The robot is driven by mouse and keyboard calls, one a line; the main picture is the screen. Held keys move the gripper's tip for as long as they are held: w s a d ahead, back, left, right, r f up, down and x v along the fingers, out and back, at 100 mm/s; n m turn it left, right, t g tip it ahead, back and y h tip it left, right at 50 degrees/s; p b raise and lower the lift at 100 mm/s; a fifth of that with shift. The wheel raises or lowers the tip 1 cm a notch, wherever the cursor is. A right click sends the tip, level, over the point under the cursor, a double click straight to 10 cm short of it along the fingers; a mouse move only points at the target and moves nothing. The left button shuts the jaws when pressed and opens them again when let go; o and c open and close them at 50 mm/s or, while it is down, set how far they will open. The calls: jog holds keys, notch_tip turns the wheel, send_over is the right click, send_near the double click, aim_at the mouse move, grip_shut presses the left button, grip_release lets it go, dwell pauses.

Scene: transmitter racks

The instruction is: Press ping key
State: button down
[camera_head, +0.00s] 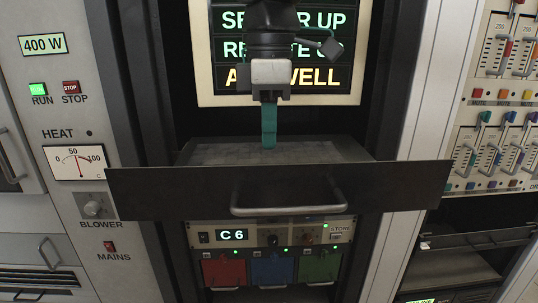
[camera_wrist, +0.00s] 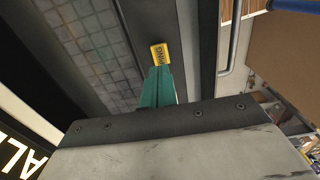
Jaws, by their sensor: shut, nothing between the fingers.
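The ping key (camera_wrist: 160,54) is a small yellow key with dark lettering, in the wrist view just beyond my fingertips. It sits at the edge of a dark panel, beside a field of grey keys (camera_wrist: 90,50). My gripper (camera_wrist: 160,70) has teal fingers, closed together and empty. Its tips appear right at the key's near edge; I cannot tell whether they touch it. In the head view my gripper (camera_head: 268,146) points down into an open drawer (camera_head: 400,186). The ping key is not visible there, hidden behind the drawer front or my fingers.
The drawer front has a metal handle (camera_head: 290,205). A lit message screen (camera_head: 205,60) stands behind my arm. Below is a unit showing C6 (camera_head: 232,235). A 400 W panel (camera_head: 43,44) is at left, and coloured sliders (camera_head: 490,120) are at right.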

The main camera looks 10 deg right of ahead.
jog(key=shift+f, duration=2.25)
jog(key=shift+f, duration=0.1)
jog(key=shift+s+f, duration=0.1)
jog(key=shift+f, duration=0.8)
jog(key=shift+r, duration=0.1)
notch_tip(320, 180, up, 14)
jog(key=shift+r, duration=0.25)
